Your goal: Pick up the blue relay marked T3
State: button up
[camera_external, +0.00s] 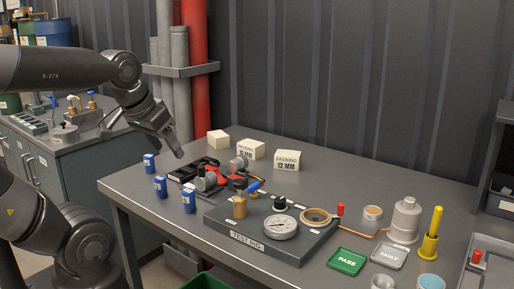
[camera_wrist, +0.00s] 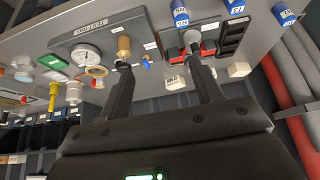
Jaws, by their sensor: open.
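Three small blue relays with white labels stand at the left end of the table: one at the back (camera_external: 150,163), one in the middle (camera_external: 160,187) and one at the front (camera_external: 189,202). The labels are too small to tell surely which is T3. The wrist view shows them along its top edge, at left (camera_wrist: 180,13), centre (camera_wrist: 236,7) and right (camera_wrist: 284,14). My gripper (camera_external: 176,152) is open and empty, above the table's back left part, apart from all three relays. Its two spread fingers (camera_wrist: 159,58) show in the wrist view.
A black tray (camera_external: 183,174) with red and grey parts lies right of the relays. The grey test rig (camera_external: 228,238) with gauge and brass fitting stands in front. White packing blocks (camera_external: 287,160) stand behind. Red and grey pipes (camera_external: 194,60) rise behind the table.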

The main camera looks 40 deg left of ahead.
jog(key=m+g, duration=0.6)
jog(key=m, duration=0.3)
send_over(160, 178)
jog(key=f, duration=0.9)
jog(key=shift+s+a, duration=0.1)
jog(key=shift+a, duration=0.15)
jog(key=shift+a+f, duration=0.2)
jog(key=shift+f, duration=0.05)
notch_tip(160, 178, down, 5)
jog(key=shift+f, duration=0.15)
jog(key=f, duration=0.2)
jog(key=d+f, duration=0.1)
jog(key=f, duration=0.1)
jog(key=shift+f, duration=0.65)
jog(key=shift+c, duration=0.5)
